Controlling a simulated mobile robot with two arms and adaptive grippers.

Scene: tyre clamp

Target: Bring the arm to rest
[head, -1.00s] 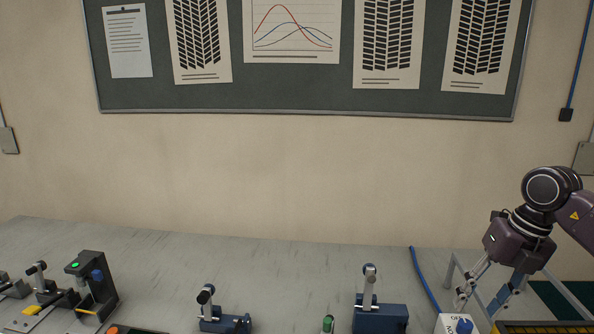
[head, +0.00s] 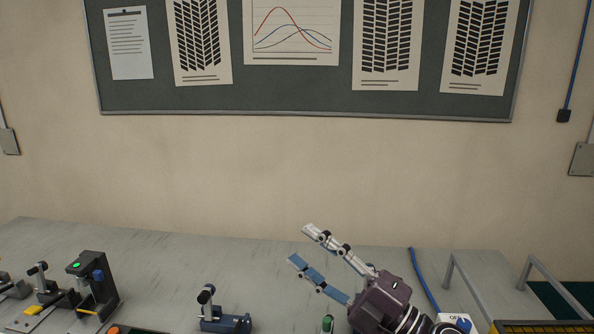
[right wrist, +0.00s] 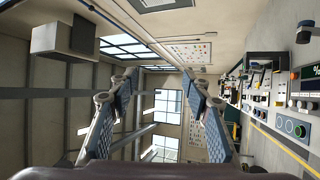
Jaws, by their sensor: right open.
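My right gripper (head: 300,244) is in the lower middle of the head view, in front of the bench. Its fingers are spread open and point up and to the left. Nothing is between them. In the right wrist view, the same open fingers (right wrist: 163,85) frame only the room, its windows and the ceiling. My left gripper is not in view.
The grey bench (head: 150,255) runs along the wall. A blue clamp (head: 225,322) and a black device with a green light (head: 92,280) stand on it. A blue cable (head: 422,280) and metal rails (head: 555,285) are at the right. A board (head: 300,100) hangs on the wall.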

